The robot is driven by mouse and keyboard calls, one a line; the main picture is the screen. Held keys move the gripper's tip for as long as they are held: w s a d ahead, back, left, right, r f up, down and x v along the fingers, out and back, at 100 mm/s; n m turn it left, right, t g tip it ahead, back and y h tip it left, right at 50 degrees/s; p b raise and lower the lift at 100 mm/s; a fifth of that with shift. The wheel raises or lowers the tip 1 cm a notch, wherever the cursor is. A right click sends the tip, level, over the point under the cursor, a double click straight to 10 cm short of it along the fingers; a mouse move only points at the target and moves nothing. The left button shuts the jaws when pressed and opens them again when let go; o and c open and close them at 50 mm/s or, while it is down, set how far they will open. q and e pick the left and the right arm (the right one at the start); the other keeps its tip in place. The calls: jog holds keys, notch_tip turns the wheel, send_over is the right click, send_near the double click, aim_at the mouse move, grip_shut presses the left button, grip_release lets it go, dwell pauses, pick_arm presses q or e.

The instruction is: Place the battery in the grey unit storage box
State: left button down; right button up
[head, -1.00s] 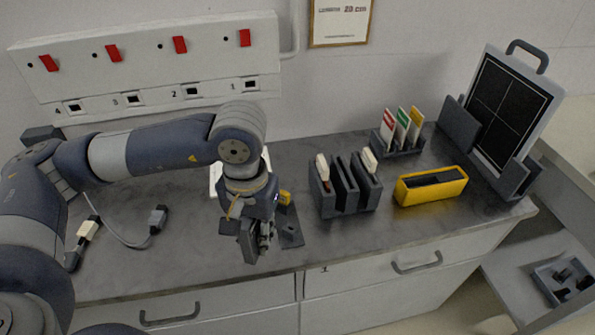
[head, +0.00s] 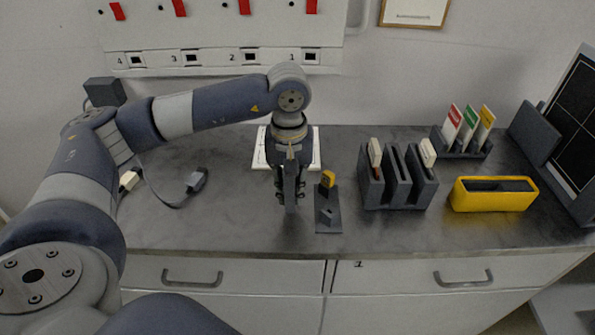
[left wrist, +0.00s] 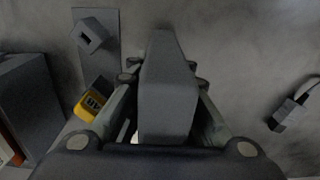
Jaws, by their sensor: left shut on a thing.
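My left gripper (head: 290,192) is shut on a dark grey block (left wrist: 167,95), which hangs between the fingers above the counter. It may be the battery; no label on it shows. The block also shows below the fingers in the head view (head: 291,200). A dark grey slotted box (head: 400,196) stands to the right on the counter. It has upright slots, and two pale-topped pieces stick up from its outer slots. I cannot tell for certain whether it is the storage box named. My right gripper is out of view.
A dark plate (head: 328,219) with a small post and a yellow item (head: 328,180) lies just right of the gripper. A yellow slotted box (head: 493,206) and a card holder (head: 462,149) stand farther right. A cable plug (head: 196,182) lies left. The front counter strip is clear.

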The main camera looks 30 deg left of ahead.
pick_arm(q)
jog(key=w+a, duration=0.1)
jog(key=w, duration=0.1)
jog(key=w+a+p, duration=0.1)
jog(key=w, duration=0.1)
jog(key=w+a, duration=0.1)
jog(key=w, duration=0.2)
jog(key=shift+a+f+p, duration=0.3)
jog(key=shift+a, duration=0.1)
notch_tip(320, 180, down, 3)
jog(key=shift+f+p, duration=0.1)
jog(key=shift+p, duration=0.45)
jog(key=shift+w+f, duration=0.1)
jog(key=shift+f, duration=0.1)
jog(key=shift+f+b, duration=0.25)
jog(key=shift+b, duration=0.05)
jog(key=c, duration=1.5)
grip_release()
jog(key=shift+r, duration=0.1)
